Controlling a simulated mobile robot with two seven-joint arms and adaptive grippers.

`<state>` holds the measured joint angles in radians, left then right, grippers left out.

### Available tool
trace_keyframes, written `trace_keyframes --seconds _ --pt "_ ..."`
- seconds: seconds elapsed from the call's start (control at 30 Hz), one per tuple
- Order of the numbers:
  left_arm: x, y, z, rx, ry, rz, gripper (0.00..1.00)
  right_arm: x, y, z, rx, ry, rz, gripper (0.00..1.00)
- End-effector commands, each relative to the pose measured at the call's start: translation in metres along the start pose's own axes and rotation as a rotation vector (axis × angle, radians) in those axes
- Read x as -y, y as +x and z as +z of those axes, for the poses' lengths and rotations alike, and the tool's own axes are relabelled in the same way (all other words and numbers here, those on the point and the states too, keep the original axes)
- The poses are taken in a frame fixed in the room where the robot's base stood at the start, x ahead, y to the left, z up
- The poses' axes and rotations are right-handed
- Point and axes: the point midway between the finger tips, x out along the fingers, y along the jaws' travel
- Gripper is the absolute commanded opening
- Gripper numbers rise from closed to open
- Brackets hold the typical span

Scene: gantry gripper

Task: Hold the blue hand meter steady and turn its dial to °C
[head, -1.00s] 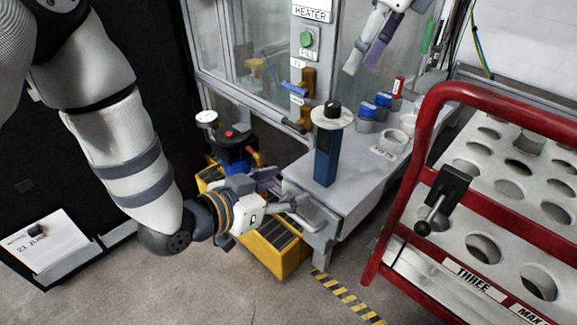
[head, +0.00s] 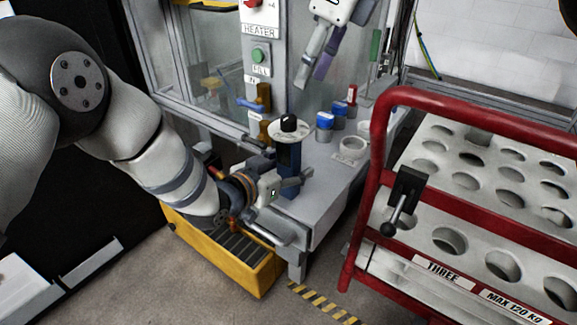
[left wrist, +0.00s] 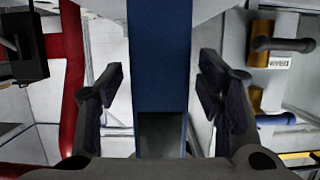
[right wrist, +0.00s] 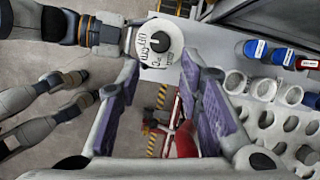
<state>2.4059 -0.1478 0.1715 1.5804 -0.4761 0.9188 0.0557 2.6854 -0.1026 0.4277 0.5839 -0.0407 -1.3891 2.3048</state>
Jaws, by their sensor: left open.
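The blue hand meter (head: 289,168) stands upright on the grey bench. Its white disc-shaped dial face (head: 276,132) with a black knob (head: 289,122) is on top. In the right wrist view the dial face (right wrist: 173,57) carries dark lettering that I cannot read surely, around a black knob (right wrist: 159,41). My left gripper (head: 291,182) is open at the meter's body. In the left wrist view the blue body (left wrist: 160,60) stands between its fingers, with gaps on both sides. My right gripper (head: 316,66) is open and empty, above and behind the meter.
Blue-capped jars (head: 324,122) and a white cup (head: 352,149) stand behind and right of the meter. A red-railed rack (head: 375,190) with round holes is at the right. A yellow crate (head: 262,278) sits below my left arm. A glazed cabinet with a heater panel (head: 259,50) stands behind.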

Motion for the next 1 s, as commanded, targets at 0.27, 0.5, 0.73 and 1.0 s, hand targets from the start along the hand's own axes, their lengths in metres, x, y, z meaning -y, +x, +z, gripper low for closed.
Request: trace_keyframes --seconds 0.27,0.5,0.73,1.0 --pt "0.0 0.0 0.0 0.0 0.0 0.0 0.28 0.0 0.0 0.0 0.0 0.0 0.0 0.33" --pt "0.0 -0.001 0.0 0.001 0.0 0.0 0.0 -0.001 -0.002 0.001 0.0 0.01 -0.007 0.46" --pt "0.0 -0.001 0.001 0.001 -0.001 0.0 0.0 -0.016 -0.017 0.004 0.019 0.244 -0.106 0.46" --pt "0.0 -0.001 0.0 0.0 0.0 0.0 0.0 -0.014 0.012 0.001 0.032 0.335 -0.132 0.46"
